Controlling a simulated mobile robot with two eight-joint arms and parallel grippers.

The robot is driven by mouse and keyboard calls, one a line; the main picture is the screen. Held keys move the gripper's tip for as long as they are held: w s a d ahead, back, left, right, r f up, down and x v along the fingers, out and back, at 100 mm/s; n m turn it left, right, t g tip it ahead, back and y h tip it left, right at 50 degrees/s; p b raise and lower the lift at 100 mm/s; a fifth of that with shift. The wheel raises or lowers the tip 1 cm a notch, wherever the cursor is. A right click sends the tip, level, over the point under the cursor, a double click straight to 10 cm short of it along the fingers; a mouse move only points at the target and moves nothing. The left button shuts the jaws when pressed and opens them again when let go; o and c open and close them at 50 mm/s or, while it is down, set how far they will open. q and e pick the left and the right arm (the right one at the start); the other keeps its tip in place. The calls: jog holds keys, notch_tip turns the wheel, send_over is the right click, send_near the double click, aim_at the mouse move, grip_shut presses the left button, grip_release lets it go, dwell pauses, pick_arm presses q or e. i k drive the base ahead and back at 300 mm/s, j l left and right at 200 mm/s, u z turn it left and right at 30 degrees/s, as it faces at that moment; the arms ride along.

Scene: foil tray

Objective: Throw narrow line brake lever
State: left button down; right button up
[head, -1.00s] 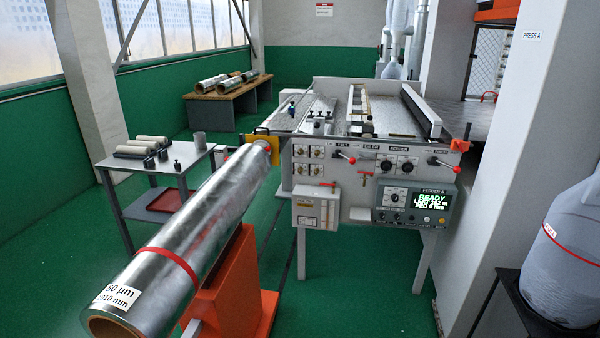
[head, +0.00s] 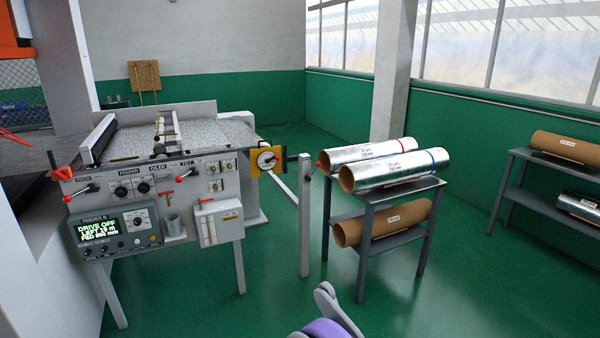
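The machine labelled Feeder B (head: 150,190) stands at the left in the head view, its display (head: 110,230) reading "DRIVE OFF". At its right end is a yellow plate (head: 266,158) with a round hub and a dark arm reaching to a grey post (head: 305,215). A small red knob (head: 318,165) shows just right of the post; I cannot tell if it belongs to the brake lever. Two red-knobbed levers, at the left (head: 80,192) and right (head: 188,173), are on the front panel.
A grey rack (head: 395,190) right of the post holds silver foil rolls (head: 385,160) and a brown roll (head: 385,220) below. Another rack (head: 520,180) stands at the right edge. The green floor (head: 440,300) in front is mostly clear. A grey and purple part of mine shows at the bottom.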

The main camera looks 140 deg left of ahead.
aim_at(314, 170)
jog(key=u, duration=4.65)
jog(key=i+l+z, duration=0.15)
jog(key=i, duration=0.15)
jog(key=i+l+z, duration=0.15)
jog(key=i, duration=0.15)
jog(key=i+l+z, duration=0.1)
jog(key=i, duration=0.65)
jog(key=i+l+z, duration=0.1)
jog(key=i, duration=0.65)
jog(key=i+l+u, duration=0.1)
jog(key=i+u, duration=0.2)
jog(key=u, duration=0.2)
jog(key=i+l+u, duration=0.2)
jog(key=u, duration=0.25)
jog(key=i+l+u, duration=0.25)
jog(key=u, duration=0.25)
jog(key=i+l+u, duration=0.15)
jog(key=l+u, duration=0.35)
jog(key=i+l+u, duration=0.1)
jog(key=l+u, duration=0.4)
jog(key=j, duration=0.1)
